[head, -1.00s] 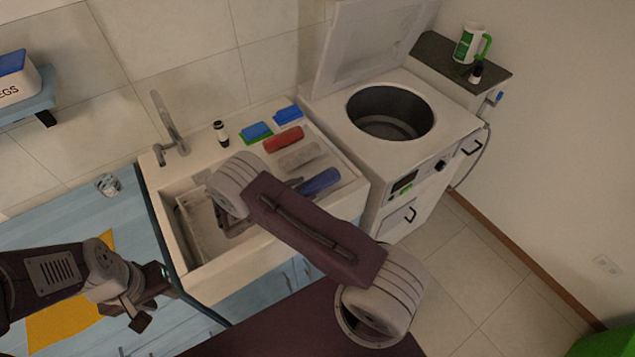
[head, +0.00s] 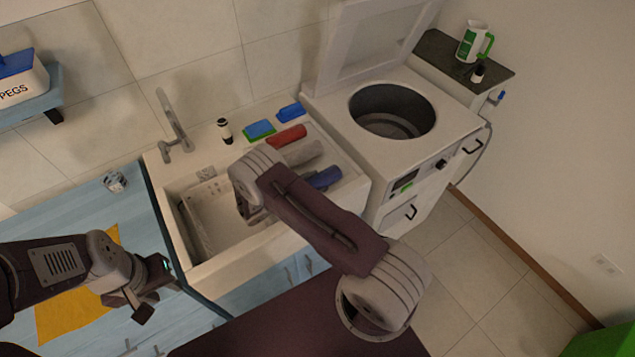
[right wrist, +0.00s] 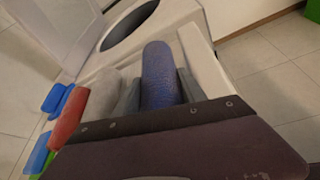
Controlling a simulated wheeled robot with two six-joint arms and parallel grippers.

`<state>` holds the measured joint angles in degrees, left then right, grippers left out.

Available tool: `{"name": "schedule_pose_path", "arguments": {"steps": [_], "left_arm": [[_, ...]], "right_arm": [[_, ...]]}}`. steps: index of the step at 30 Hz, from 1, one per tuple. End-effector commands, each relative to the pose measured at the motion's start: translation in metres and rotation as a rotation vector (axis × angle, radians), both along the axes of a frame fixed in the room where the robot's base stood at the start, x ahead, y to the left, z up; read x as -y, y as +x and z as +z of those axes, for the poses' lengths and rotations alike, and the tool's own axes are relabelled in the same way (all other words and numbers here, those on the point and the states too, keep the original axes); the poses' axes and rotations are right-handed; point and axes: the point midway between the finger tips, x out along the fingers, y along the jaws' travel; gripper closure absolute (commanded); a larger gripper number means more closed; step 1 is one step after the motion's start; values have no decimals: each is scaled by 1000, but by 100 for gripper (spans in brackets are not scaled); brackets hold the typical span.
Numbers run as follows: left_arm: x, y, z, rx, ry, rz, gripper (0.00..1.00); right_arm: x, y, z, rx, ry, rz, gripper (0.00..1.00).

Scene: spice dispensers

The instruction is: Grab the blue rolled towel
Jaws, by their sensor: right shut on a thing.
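The blue rolled towel (head: 325,178) lies at the front of a row of rolled towels on the sink's right-hand ledge, partly hidden by my right arm in the head view. In the right wrist view, the blue towel (right wrist: 160,75) stands out between the two fingers of my right gripper (right wrist: 160,92), one on each side. The right gripper is shut on it. My right fingertips are hidden behind the arm in the head view. My left gripper (head: 152,291) is open and empty over the blue counter at lower left.
A grey rolled towel (head: 303,153) and a red one (head: 287,137) lie beside the blue one. Blue and green sponges (head: 259,129) and a small bottle (head: 224,131) stand behind. The faucet (head: 174,122) rises at the sink's back left. An open-lidded washer (head: 455,118) stands to the right.

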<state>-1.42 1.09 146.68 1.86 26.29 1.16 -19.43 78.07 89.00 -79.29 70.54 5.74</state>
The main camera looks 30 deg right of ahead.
Motion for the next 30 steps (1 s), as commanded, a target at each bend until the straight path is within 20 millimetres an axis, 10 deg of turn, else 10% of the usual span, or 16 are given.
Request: {"name": "schedule_pose_path", "arguments": {"steps": [9, 21, 30], "left_arm": [[0, 0, -9, 0, 0, 0, 64], [0, 0, -27, 0, 0, 0, 64], [0, 0, -30, 0, 0, 0, 64]], "right_arm": [[0, 1, 41, 5, 1, -1, 97], [92, 9, 93, 3, 0, -5, 97], [116, 13, 109, 0, -1, 0, 97]]}}
